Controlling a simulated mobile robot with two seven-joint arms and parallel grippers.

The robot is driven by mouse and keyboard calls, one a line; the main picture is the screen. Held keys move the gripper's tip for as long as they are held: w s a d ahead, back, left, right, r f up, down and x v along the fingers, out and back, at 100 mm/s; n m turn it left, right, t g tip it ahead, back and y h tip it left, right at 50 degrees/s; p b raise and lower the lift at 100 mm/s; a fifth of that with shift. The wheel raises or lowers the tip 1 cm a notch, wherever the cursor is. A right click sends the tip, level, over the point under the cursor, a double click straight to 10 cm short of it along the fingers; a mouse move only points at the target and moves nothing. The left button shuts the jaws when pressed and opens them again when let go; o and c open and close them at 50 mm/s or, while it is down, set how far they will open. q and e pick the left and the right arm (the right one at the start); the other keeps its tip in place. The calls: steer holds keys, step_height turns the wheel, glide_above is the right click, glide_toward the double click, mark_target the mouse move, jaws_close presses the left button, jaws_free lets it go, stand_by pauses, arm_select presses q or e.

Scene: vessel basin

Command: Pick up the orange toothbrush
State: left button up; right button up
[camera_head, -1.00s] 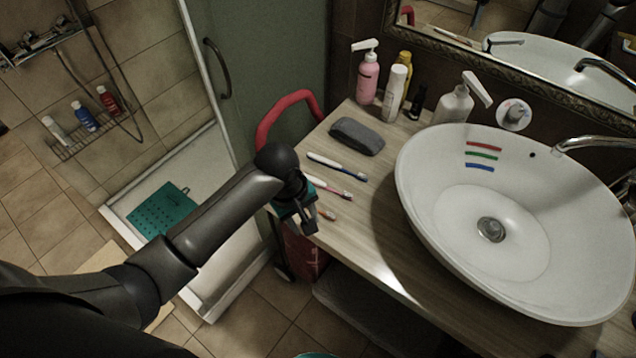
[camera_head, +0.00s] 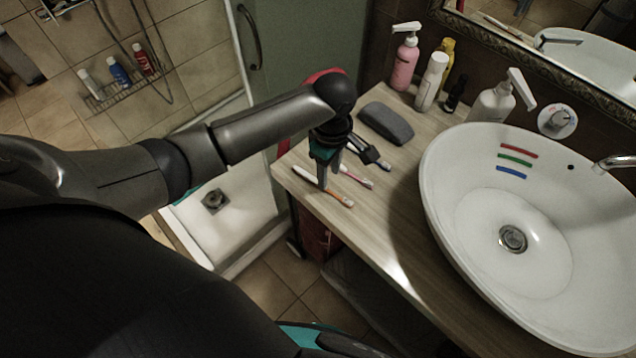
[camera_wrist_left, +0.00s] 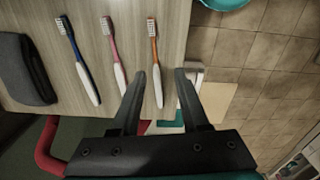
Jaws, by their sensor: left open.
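The orange toothbrush (camera_head: 341,199) has a white and orange handle and lies flat near the left edge of the wooden counter. In the left wrist view the orange toothbrush (camera_wrist_left: 155,52) is at the right of three brushes, and its white handle end shows between my fingers. My left gripper (camera_head: 352,172) is open and empty, pointing down over the brushes; it also shows in the left wrist view (camera_wrist_left: 160,77). Its height above the brush is hard to tell. My right gripper is not in view.
The pink toothbrush (camera_head: 359,179) lies beside the orange one, and the blue toothbrush (camera_wrist_left: 76,55) lies beyond it. A grey case (camera_head: 386,123), a pink bottle (camera_head: 405,62) and a white basin (camera_head: 450,215) stand on the counter (camera_head: 400,235). The counter's front is clear.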

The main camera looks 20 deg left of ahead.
mark_target(330, 191)
arm_select(q)
steer(key=shift+w+f+b, duration=0.2)
steer(key=shift+f+b, duration=0.2)
steer(key=shift+f, duration=1.35)
steer(key=shift+w+f+b, duration=0.2)
steer(key=shift+f+b, duration=0.2)
steer(key=shift+f, duration=1.3)
jaws_close()
